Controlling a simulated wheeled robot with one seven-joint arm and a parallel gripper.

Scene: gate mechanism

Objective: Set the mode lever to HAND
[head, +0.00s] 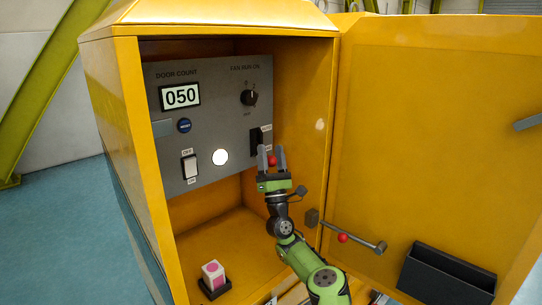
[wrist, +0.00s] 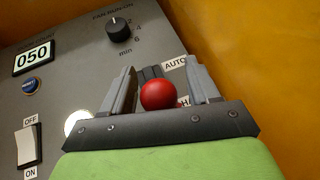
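The mode lever has a red ball knob (head: 272,160) in front of a dark plate (head: 256,139) on the right of the grey panel. In the wrist view the red knob (wrist: 158,95) shows below the AUTO label (wrist: 175,63), beside the partly covered HAND label (wrist: 184,101). The lever's shaft is hidden, so I cannot tell its exact setting. My gripper (head: 271,150) is open, with one finger on each side of the knob. In the wrist view gaps show between the knob and both fingers of the gripper (wrist: 163,80).
The panel also carries a fan dial (head: 249,97), a 050 counter (head: 180,96), a blue button (head: 184,125), a white rocker switch (head: 190,166) and a lit round lamp (head: 220,157). The yellow cabinet wall (head: 310,125) stands close on the right. The door (head: 430,145) is open.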

